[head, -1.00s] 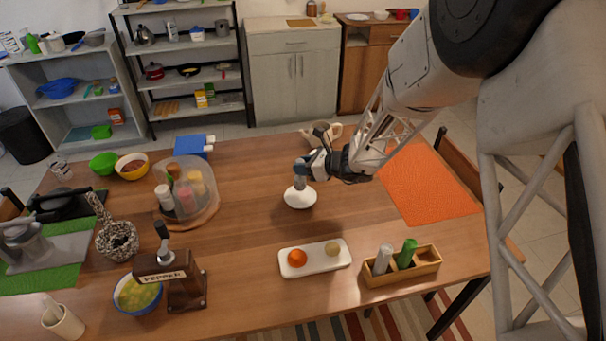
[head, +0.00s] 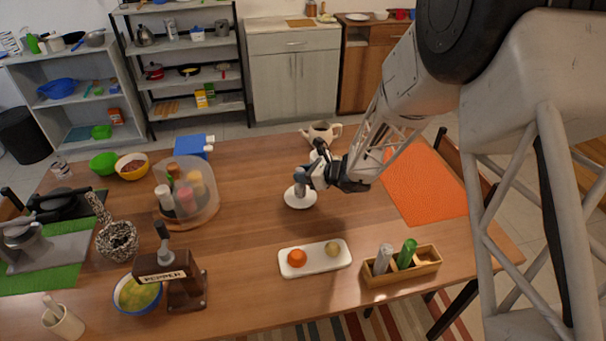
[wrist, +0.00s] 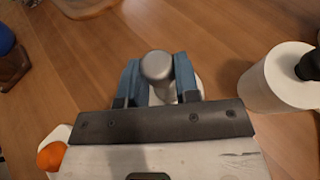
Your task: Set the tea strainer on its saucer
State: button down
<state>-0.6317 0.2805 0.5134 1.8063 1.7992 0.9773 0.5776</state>
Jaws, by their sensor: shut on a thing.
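My gripper (head: 301,180) is over the white saucer (head: 301,204) near the middle of the table. Its blue fingers (wrist: 158,80) are shut on the grey, round-topped tea strainer (wrist: 156,66), which also shows in the head view (head: 299,188). The strainer looks upright, within the saucer's outline. Its lower end is hidden, so I cannot tell whether it touches the saucer. In the wrist view, part of the saucer (wrist: 199,85) shows behind the fingers.
A white cylinder with a black top (wrist: 285,80) stands close on the right in the wrist view. A cream teapot (head: 322,133) is behind my gripper. A white tray (head: 316,264) with an orange fruit lies in front. The table left of the saucer is clear.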

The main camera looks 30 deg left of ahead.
jog(key=shift+f, duration=0.15)
jog(key=c, duration=0.8)
grip_release()
jog(key=shift+c, duration=0.2)
jog(key=shift+r, duration=0.2)
jog(key=v, duration=1.2)
